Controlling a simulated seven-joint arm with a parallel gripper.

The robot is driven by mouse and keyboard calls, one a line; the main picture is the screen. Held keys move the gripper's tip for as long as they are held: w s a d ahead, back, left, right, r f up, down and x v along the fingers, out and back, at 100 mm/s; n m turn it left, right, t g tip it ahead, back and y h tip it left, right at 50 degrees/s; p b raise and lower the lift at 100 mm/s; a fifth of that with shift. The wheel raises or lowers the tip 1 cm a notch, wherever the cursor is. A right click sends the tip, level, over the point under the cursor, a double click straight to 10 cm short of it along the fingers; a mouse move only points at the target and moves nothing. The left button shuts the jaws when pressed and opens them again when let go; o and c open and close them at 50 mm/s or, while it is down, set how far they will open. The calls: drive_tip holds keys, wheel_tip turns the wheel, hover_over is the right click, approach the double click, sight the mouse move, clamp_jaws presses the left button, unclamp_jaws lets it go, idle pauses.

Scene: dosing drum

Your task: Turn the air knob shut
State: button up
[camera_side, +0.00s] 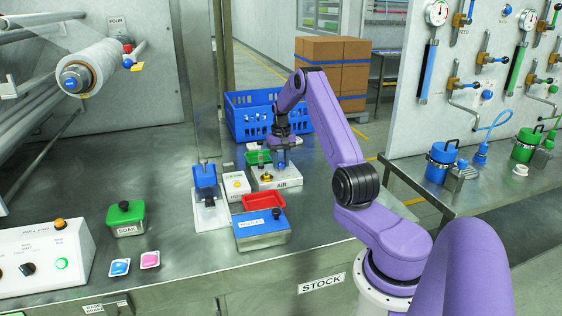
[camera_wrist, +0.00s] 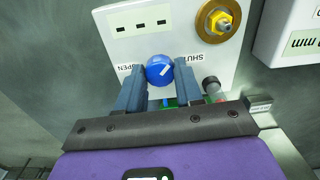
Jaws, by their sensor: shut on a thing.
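The air knob is a round blue knob (camera_wrist: 160,70) with a white pointer line, on a pale panel with OPEN and SHUT lettering. My gripper (camera_wrist: 160,78) has its two fingers on either side of the knob and is shut on it. The pointer line is tilted toward the SHUT lettering. In the side view my gripper (camera_side: 281,158) reaches down over the box labelled AIR (camera_side: 288,183), and the knob is hidden there by the gripper.
A brass fitting (camera_wrist: 220,20) sits on the panel beside the knob. A blue crate (camera_side: 252,120) stands behind, a red tray (camera_side: 262,201) and a blue-lidded box (camera_side: 262,229) in front. A blue container (camera_side: 205,176) stands to the left.

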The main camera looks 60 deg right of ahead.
sight(281, 163)
drive_tip(key=m, duration=0.3)
drive_tip(key=shift+r+m, duration=0.1)
drive_tip(key=shift+m, duration=2.2)
drive_tip(key=o, duration=1)
drive_tip(key=shift+o, duration=0.2)
wheel_tip(281, 163, up, 17)
drive_tip(key=shift+r, duration=0.2)
